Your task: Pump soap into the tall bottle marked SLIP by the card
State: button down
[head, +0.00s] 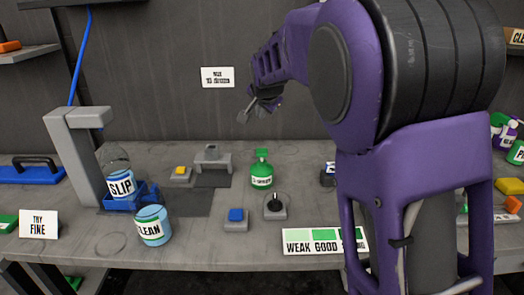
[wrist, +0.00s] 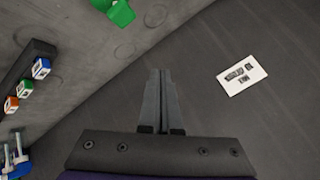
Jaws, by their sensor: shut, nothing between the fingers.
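The clear bottle marked SLIP (head: 121,184) stands in a blue holder (head: 147,191) beneath the overhanging arm of a grey post (head: 81,150) at the left of the bench. My gripper (head: 245,115) is raised in front of the back wall, above the bench and to the right of the bottle. In the wrist view its fingers (wrist: 160,75) are together and empty. A white card (head: 217,77) is on the wall left of my gripper; its print is too small to read. It also shows in the wrist view (wrist: 242,75). No soap pump is clearly recognisable.
A cup marked LEAN (head: 152,226) is beside the holder. Blocks with a yellow button (head: 181,173) and a blue button (head: 236,218), a green bottle (head: 261,171) and a black knob (head: 275,205) stand mid-bench. A WEAK GOOD strip (head: 325,242) is at the front.

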aim_at(261, 150)
notch_tip(261, 150, down, 9)
jog(key=b, duration=0.6)
jog(key=shift+r, duration=0.1)
dwell(1.8)
jog(key=shift+f, duration=0.4)
jog(key=shift+f, duration=1.05)
dwell(0.9)
jog(key=shift+r+p, duration=0.8)
jog(key=shift+r, duration=0.6)
jog(key=shift+r+p, duration=1.6)
jog(key=shift+r, duration=0.95)
